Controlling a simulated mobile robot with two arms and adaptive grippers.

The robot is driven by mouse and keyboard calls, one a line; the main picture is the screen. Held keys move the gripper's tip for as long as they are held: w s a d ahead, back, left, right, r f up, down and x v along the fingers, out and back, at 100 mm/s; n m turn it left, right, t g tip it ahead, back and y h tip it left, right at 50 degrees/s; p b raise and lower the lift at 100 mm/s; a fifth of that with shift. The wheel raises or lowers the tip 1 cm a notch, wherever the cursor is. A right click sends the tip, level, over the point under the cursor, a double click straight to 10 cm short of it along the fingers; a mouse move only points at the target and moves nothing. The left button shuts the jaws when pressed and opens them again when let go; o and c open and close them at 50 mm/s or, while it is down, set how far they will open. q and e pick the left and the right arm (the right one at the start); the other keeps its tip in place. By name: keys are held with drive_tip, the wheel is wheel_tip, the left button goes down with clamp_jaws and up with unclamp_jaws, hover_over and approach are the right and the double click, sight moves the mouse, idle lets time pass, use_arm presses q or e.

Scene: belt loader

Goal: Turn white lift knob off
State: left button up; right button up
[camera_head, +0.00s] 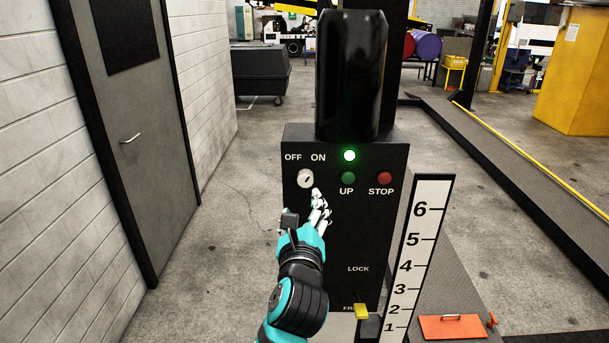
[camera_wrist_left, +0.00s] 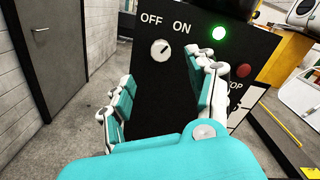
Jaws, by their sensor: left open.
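The white lift knob (camera_head: 305,178) is on the black control panel (camera_head: 300,220), below the OFF and ON labels. Its dark pointer line slants up to the right, toward ON. A green light (camera_head: 349,155) glows to its right. My left gripper (camera_head: 320,208) is just below and right of the knob, apart from it in the picture. In the left wrist view, the knob (camera_wrist_left: 160,50) shows beyond and between the spread fingers of my open left gripper (camera_wrist_left: 160,95). Nothing is held. My right gripper is not in view.
A green UP button (camera_head: 348,178) and a red STOP button (camera_head: 385,178) sit right of the knob. A grey door (camera_head: 135,140) is at the left. The floor between is clear.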

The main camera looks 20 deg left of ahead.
sight(304, 181)
use_arm(q)
drive_tip(key=p+x, duration=0.2)
drive_tip(key=x, duration=0.8)
drive_tip(key=shift+w+p, duration=0.15)
drive_tip(key=shift+p, duration=0.15)
drive_tip(key=shift+w+a, duration=0.2)
drive_tip(key=shift+w, duration=0.5)
drive_tip(key=shift+c, duration=0.3)
drive_tip(key=shift+f, duration=0.1)
drive_tip(key=c, duration=1.1)
